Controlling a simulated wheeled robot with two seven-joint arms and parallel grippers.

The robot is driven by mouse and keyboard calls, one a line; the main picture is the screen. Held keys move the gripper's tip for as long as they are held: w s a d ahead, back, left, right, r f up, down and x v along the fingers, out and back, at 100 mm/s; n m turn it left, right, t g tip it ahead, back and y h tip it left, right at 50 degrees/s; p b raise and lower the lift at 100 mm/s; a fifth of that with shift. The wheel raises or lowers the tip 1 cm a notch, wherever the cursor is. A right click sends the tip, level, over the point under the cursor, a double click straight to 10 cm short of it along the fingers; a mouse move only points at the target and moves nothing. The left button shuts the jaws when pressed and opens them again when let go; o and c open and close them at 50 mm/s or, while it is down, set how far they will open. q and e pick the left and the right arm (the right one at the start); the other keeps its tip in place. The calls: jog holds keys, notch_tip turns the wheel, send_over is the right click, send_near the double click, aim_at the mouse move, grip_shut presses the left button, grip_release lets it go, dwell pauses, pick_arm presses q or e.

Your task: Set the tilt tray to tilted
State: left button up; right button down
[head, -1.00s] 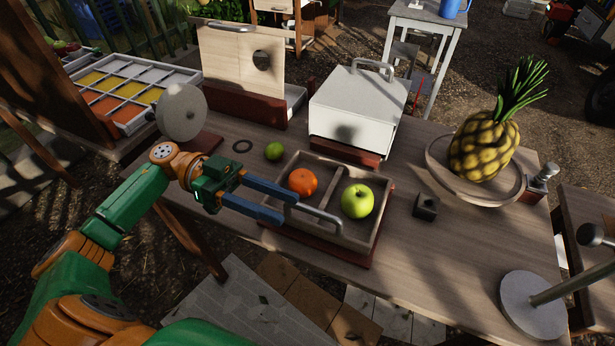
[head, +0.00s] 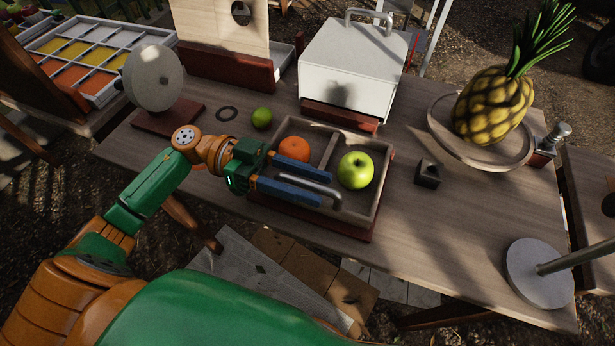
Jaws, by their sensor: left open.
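The tilt tray (head: 374,203) is a shallow two-compartment wooden box on a dark red base, near the front of the table. It looks level or nearly so. An orange (head: 294,150) lies in its left compartment and a green apple (head: 355,170) in its right one. A grey metal bar handle (head: 318,189) is at its front side. My left gripper (head: 325,188) is open, with its two blue fingers reaching from the left on either side of the handle. The fingers hide part of the tray's front. My right gripper is not in view.
A white box (head: 351,70) with a top handle stands at the back. A pineapple (head: 494,105) sits on a round board (head: 440,128) at right. A small dark block (head: 429,172) stands right of the tray.

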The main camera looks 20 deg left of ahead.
pick_arm(q)
grip_shut()
dwell(1.3)
